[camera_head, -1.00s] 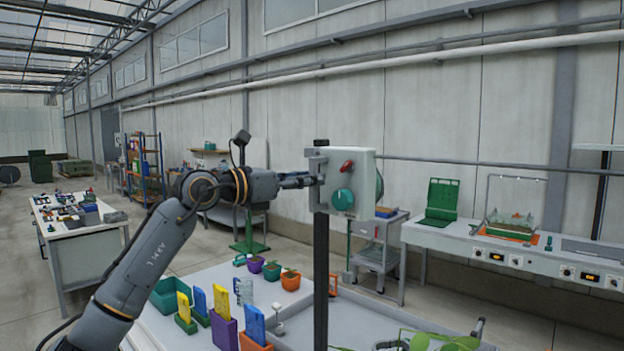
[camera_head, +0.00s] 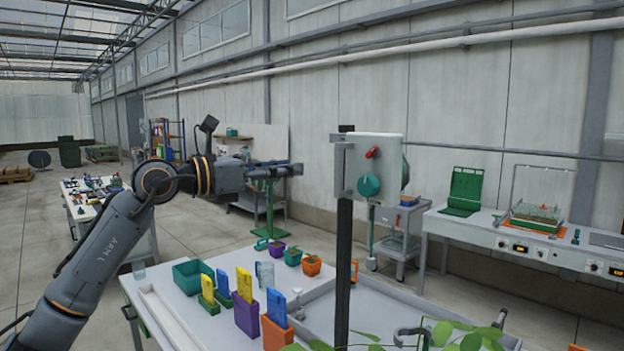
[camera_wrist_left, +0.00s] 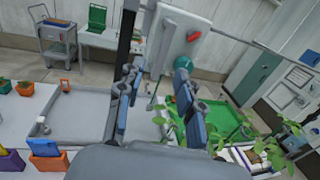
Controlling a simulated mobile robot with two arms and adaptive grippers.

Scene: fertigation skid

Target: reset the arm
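My left arm comes in from the left in the head view. My left gripper (camera_head: 292,169) is in the air, left of the light grey control box (camera_head: 394,150) on its dark post (camera_head: 343,260). A gap shows between the fingertips and the box. The box carries a red switch (camera_head: 372,152) and a teal knob (camera_head: 369,186). In the left wrist view the two fingers of the gripper (camera_wrist_left: 155,98) stand wide apart with nothing between them. The box (camera_wrist_left: 183,38) shows beyond them there.
Below stands a white table (camera_head: 180,308) with a teal bin (camera_head: 192,276), colored packets in holders, small potted plants and a grey tray (camera_head: 400,285). Leafy plants (camera_head: 460,335) rise at the front. A bench (camera_head: 480,225) runs along the wall at right.

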